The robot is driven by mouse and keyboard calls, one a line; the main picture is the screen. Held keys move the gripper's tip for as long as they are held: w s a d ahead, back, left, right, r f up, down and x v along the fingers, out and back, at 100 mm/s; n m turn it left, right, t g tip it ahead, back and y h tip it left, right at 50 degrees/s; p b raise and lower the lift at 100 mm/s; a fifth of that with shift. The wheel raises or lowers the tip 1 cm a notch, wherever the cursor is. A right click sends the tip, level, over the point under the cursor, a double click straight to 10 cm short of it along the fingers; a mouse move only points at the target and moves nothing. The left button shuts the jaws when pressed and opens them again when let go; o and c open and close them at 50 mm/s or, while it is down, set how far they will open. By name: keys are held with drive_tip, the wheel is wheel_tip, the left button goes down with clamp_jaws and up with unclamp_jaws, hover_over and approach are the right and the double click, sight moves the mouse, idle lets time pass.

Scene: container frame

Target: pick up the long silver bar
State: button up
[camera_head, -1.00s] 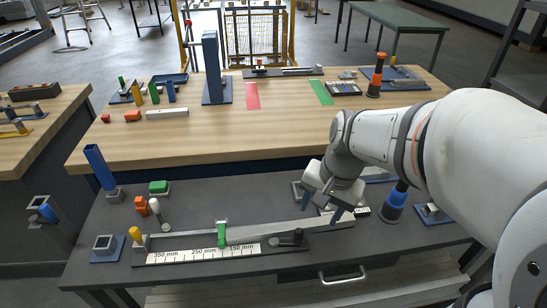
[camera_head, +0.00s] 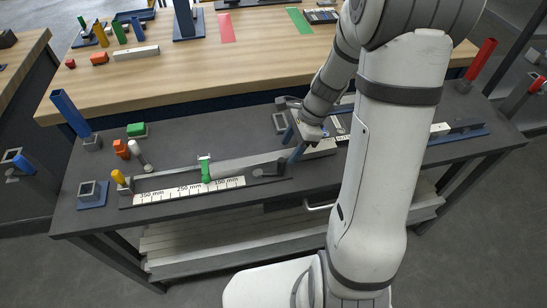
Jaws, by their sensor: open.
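The long silver bar (camera_head: 245,165) lies flat along the back of a measuring fixture with a white millimetre scale (camera_head: 190,190) on the dark grey bench. A green clamp (camera_head: 205,170) stands across the fixture near its middle. My gripper (camera_head: 292,145) is open, with its blue fingertips near the right end of the bar. Nothing shows between the fingers. I cannot tell how high the fingertips are above the bar or whether they touch it.
A dark handle-like block (camera_head: 272,170) sits at the fixture's right end. An upright blue post (camera_head: 70,113), a green block (camera_head: 137,130) and small orange and white pieces stand at the left. My arm hides part of the right side. The wooden table (camera_head: 200,70) lies behind.

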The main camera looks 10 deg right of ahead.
drive_tip(key=shift+x, duration=1.05)
clamp_jaws()
